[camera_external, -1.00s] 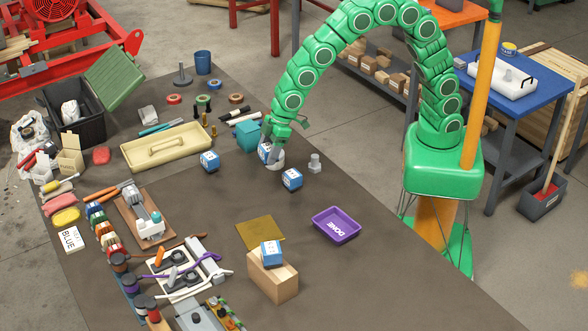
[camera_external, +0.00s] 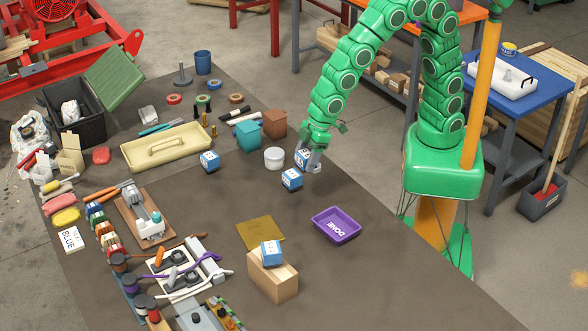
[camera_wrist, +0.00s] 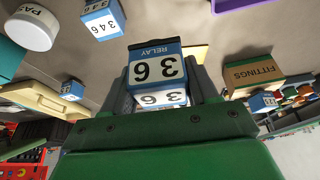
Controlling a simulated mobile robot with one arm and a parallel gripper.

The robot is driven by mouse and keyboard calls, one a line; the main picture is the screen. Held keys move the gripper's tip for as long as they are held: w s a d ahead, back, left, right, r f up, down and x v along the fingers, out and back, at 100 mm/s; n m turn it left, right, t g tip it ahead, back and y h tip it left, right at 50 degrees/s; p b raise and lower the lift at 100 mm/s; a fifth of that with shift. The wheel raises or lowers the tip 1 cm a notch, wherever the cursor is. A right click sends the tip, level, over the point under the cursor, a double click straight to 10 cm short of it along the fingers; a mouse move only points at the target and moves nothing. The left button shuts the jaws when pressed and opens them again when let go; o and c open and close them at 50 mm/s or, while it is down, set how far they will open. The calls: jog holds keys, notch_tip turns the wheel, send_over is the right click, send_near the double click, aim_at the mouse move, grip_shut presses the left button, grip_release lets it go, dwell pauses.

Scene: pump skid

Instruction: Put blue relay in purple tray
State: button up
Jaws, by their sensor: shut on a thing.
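My gripper (camera_external: 306,150) is shut on a blue relay (camera_external: 302,158) with a white label. The held relay shows upside down between the fingers in the wrist view (camera_wrist: 156,64), marked "RELAY 36". It appears to be above the bench, though the height is hard to tell. The purple tray (camera_external: 336,226), marked DONE, is empty and lies below and right of my gripper in the external view. A purple edge (camera_wrist: 236,4) shows at the top of the wrist view.
Other blue-and-white relays stand just below my gripper (camera_external: 291,180), to the left (camera_external: 209,162) and on the fittings box (camera_external: 271,253). A white round tub (camera_external: 274,158) stands left of my gripper. The bench between gripper and tray is clear.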

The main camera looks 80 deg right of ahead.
jog(key=s, duration=2)
send_near(331, 231)
jog(key=shift+w+a+f+n, duration=0.3)
jog(key=shift+w+a+f, duration=0.4)
jog(key=shift+a+f, duration=0.1)
jog(key=shift+f, duration=1.45)
jog(key=shift+d+f, duration=0.1)
jog(key=shift+f, duration=0.05)
jog(key=o, duration=1.1)
jog(key=shift+o, duration=0.2)
